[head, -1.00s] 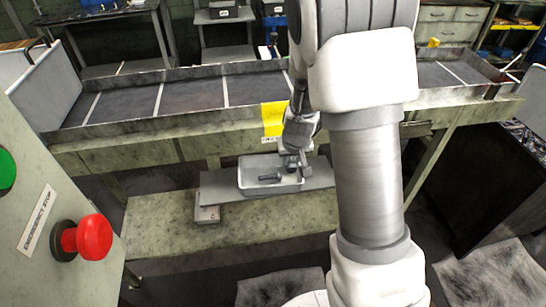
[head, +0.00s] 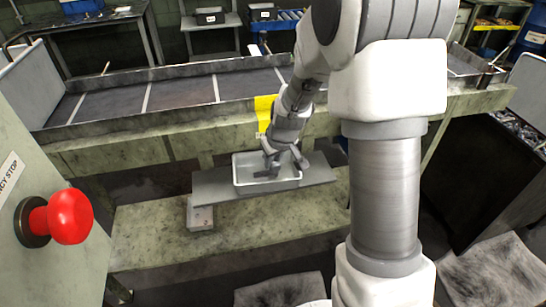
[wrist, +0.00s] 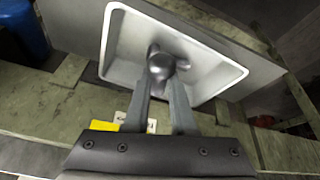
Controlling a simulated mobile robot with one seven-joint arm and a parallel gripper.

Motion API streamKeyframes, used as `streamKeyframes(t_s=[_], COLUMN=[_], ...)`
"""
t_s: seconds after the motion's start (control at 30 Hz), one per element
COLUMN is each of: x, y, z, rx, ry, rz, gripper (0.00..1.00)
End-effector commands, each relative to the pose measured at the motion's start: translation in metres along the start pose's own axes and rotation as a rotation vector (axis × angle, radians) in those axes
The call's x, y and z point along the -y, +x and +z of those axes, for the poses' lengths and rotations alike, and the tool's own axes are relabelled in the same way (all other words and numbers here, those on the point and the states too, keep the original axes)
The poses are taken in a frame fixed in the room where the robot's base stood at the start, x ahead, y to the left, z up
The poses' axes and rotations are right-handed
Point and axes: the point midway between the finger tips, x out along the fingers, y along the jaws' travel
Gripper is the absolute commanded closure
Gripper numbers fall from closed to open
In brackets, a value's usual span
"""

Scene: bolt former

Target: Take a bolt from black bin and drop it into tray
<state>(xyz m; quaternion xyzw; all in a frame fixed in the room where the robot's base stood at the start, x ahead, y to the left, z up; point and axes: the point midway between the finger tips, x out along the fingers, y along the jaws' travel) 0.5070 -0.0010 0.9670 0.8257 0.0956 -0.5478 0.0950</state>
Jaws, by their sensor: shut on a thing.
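The white tray (head: 237,178) sits on a grey plate in front of the conveyor in the head view. It fills the upper middle of the wrist view (wrist: 226,72). My gripper (head: 284,160) reaches down over the tray. In the wrist view my gripper (wrist: 160,80) is shut on a grey bolt (wrist: 161,66), its rounded head between the fingertips. A small dark piece (head: 262,173) shows in the tray left of my fingers; whether it is another bolt is unclear. The black bin (head: 478,165) stands at the right, with several bolts (head: 520,130) on top.
The grey plate (head: 215,190) rests above a green bench (head: 150,235). A long conveyor (head: 180,93) runs behind, with a yellow label (head: 263,112) on its front. A red stop button (head: 68,216) is at the left. My arm hides part of the bench's right side.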

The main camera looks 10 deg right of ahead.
Motion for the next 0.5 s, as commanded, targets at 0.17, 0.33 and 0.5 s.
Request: streamKeyframes(t_s=[0.17, 0.33, 0.5], x=[0.0002, 0.0002, 0.0003], y=[0.0071, 0.0063, 0.0063], z=[0.0025, 0.0022, 0.0023], rx=[-0.002, -0.001, -0.001], ry=[0.001, 0.001, 0.001], rz=[0.001, 0.001, 0.0], gripper=[1.0, 1.0, 0.48])
